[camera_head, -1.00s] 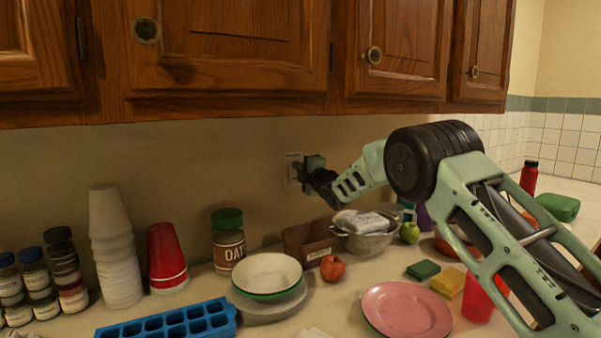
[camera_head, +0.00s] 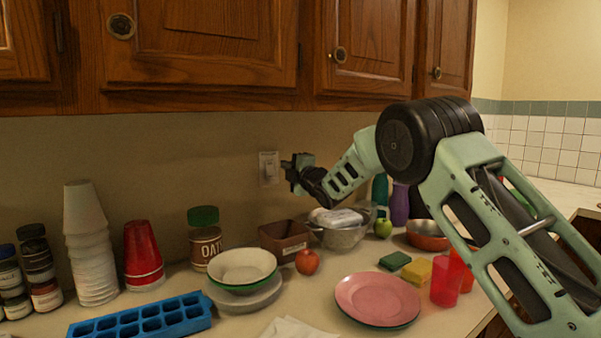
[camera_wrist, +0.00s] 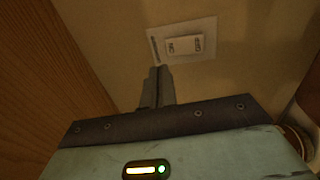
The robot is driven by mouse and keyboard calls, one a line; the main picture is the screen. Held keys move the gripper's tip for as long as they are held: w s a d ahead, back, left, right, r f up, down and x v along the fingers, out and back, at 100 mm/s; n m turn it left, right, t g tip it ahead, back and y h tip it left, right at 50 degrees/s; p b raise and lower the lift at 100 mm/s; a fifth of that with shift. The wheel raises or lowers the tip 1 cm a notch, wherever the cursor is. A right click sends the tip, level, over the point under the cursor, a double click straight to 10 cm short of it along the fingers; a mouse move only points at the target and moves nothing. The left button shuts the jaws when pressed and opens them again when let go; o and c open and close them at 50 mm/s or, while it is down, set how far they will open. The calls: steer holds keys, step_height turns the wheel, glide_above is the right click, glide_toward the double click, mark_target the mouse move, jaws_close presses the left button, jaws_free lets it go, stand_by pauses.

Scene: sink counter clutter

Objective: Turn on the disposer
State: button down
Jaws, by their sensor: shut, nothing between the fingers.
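The wall switch (camera_head: 269,168) is a white plate with a light rocker, mounted on the beige wall below the wooden cabinets. In the wrist view the switch plate (camera_wrist: 182,41) lies just beyond my fingertips, with its rocker near the top middle. My gripper (camera_head: 287,171) is to the right of the plate in the head view, and there is a small gap between them. In the wrist view my gripper (camera_wrist: 157,82) has its two dark fingers together and empty, pointing at the plate's lower left part. Which way the rocker is pressed cannot be told.
Wooden cabinets (camera_head: 200,55) hang close above my gripper. Below on the counter are a brown box (camera_head: 284,240), a metal colander (camera_head: 341,237), an oats jar (camera_head: 205,240), stacked bowls (camera_head: 242,268) and a pink plate (camera_head: 377,299). The wall around the switch is bare.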

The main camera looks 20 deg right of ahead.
steer(key=b+v, duration=0.1)
steer(key=v, duration=0.5)
steer(key=shift+s+r+b, duration=0.3)
steer(key=shift+r+b, duration=0.05)
steer(key=shift+r, duration=0.35)
steer(key=shift+d, duration=0.15)
steer(key=s+a+f+m+g+h+p, duration=0.1)
steer(key=s+a+f+m+g, duration=0.25)
steer(key=s, duration=0.45)
steer(key=s+a+f+m+g, duration=0.3)
steer(key=s+a, duration=0.2)
steer(key=s, duration=0.2)
steer(key=s+a+f+m+g+h+p, duration=0.1)
steer(key=s+a+f+m+g, duration=0.25)
steer(key=s, duration=0.45)
steer(key=s+f+m+g+h, duration=0.1)
steer(key=s+f+g, duration=0.1)
steer(key=s, duration=0.9)
steer(key=s+d+f+m+g+h, duration=0.1)
steer(key=s+f+g, duration=0.2)
steer(key=s, duration=0.8)
steer(key=s+d+f+m+g+h+p, duration=0.1)
steer(key=s+f+m+g, duration=0.1)
steer(key=s, duration=0.9)
steer(key=shift+f+g, duration=0.2)
steer(key=shift+g, duration=0.5)
